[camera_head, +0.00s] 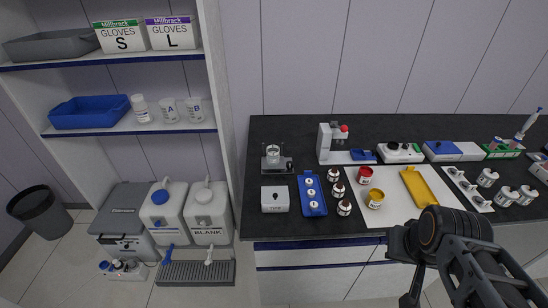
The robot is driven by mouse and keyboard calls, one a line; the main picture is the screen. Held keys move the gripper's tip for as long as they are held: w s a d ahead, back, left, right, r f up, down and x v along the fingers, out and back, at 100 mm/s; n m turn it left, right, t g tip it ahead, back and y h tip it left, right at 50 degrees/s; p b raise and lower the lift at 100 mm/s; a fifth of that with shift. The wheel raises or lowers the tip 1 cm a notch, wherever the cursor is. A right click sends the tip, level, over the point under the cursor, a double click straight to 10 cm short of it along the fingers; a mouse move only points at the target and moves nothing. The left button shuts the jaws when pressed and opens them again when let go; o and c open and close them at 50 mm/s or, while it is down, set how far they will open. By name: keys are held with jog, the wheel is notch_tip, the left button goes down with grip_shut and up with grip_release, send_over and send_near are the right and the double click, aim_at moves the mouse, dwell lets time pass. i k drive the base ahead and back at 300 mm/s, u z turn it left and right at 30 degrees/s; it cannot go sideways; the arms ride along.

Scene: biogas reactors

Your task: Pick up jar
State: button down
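Several jars stand on the dark bench. A red jar (365,174) and a yellow jar (376,198) stand upright towards the left of a white mat (398,208). Three small jars with dark and white tops, one of them the middle jar (338,190), stand in a row left of these. More white-and-grey jars (487,177) stand at the right. I cannot tell which jar is meant. My gripper (411,296) hangs low in front of the bench, pointing down, apart from all jars. Its fingers are dark and seen edge-on, so their opening is unclear.
A blue tray (312,196) with white round pieces and a yellow tray (419,187) lie near the jars. A white instrument (329,144) and a scale-like device (400,152) stand behind. Shelves and canisters (208,213) are at left. Open floor lies before the bench.

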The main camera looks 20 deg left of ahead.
aim_at(375, 199)
jog(key=z, duration=1.7)
jog(key=k, duration=0.8)
jog(key=u, duration=1.55)
jog(key=i, duration=0.5)
jog(key=z, duration=0.05)
